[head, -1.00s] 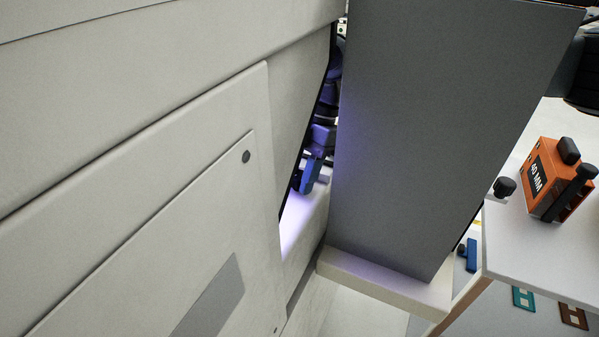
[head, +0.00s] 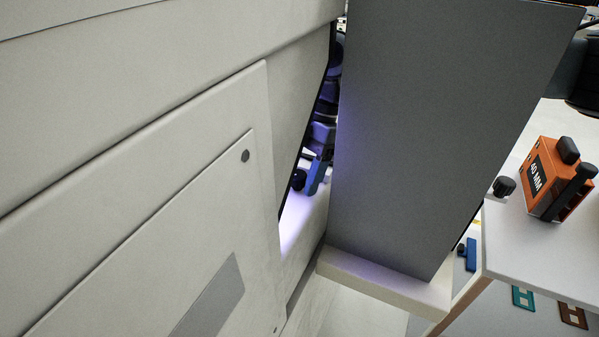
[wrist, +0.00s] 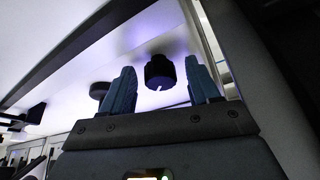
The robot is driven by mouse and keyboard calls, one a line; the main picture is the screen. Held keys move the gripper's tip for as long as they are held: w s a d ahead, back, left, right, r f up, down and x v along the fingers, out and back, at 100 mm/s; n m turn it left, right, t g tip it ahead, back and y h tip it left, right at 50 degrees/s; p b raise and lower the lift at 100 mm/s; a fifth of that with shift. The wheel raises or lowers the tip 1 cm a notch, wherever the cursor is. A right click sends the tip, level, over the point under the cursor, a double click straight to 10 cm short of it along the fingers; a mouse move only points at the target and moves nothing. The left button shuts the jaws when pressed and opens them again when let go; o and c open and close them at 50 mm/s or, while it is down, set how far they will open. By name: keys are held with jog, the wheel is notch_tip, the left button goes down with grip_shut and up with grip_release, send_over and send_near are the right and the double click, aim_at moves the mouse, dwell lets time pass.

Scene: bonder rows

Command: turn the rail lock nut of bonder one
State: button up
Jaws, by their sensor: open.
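In the wrist view a black ridged knob with a small pale mark, which looks like the rail lock nut (wrist: 160,74), hangs under a pale lit surface. My gripper (wrist: 162,66) is open, with one blue finger left of the knob and one right of it. Gaps show on both sides, so neither finger appears to touch it. How far the fingertips reach along its depth is unclear. In the head view my gripper (head: 317,174) shows only in part, in the narrow lit gap, beside a small dark round part (head: 298,180). The rest is hidden.
A large pale machine panel (head: 130,170) stands left of the gap and a grey panel (head: 430,130) right of it. An orange block marked 40 MM (head: 553,178) sits on a white table (head: 545,248). A dark disc (wrist: 99,90) lies beyond my left finger.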

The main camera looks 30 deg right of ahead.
jog(key=v, duration=0.7)
jog(key=shift+r+b, duration=0.2)
jog(key=shift+b, duration=0.25)
jog(key=shift+w, duration=0.15)
